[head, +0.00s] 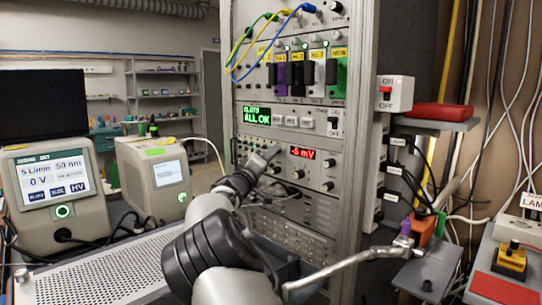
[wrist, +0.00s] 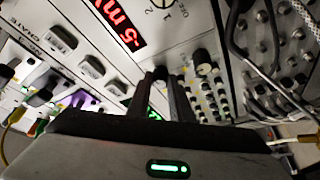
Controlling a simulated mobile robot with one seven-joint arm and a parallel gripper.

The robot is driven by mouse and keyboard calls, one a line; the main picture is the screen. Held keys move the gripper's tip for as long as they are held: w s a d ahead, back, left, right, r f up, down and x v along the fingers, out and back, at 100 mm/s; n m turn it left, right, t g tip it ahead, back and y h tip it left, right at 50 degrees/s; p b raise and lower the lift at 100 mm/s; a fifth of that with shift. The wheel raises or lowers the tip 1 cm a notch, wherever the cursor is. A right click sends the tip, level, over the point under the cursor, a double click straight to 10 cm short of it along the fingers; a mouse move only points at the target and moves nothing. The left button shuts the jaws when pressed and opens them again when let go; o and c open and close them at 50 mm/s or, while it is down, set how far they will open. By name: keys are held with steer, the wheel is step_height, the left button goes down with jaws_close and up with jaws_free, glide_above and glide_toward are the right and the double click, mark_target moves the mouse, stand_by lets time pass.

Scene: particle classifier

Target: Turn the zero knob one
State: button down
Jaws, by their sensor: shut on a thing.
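My gripper (head: 269,156) reaches the rack panel just left of the red display (head: 303,153), which reads -5 mV. In the wrist view, my gripper (wrist: 162,82) has its two dark fingers closed on a small knob (wrist: 160,73), mostly hidden between the tips. The printed "ZERO", "1" and "2" (wrist: 166,6) stand near this knob, but I cannot tell for certain which number belongs to it. The red display also shows in the wrist view (wrist: 119,21).
Other dark knobs (head: 328,162) sit right of the display. A green display (head: 257,115) reading "ALL OK" is above. Yellow, green and blue cables (head: 257,45) hang over the upper modules. In the wrist view, black cables (wrist: 265,60) and small sockets are close on the right.

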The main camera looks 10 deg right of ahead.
steer(key=shift+f+m+h, duration=0.15)
steer(key=shift+m+h, duration=0.25)
steer(key=shift+m, duration=0.9)
steer(key=c, duration=1.6)
jaws_free()
steer(key=shift+a, duration=0.1)
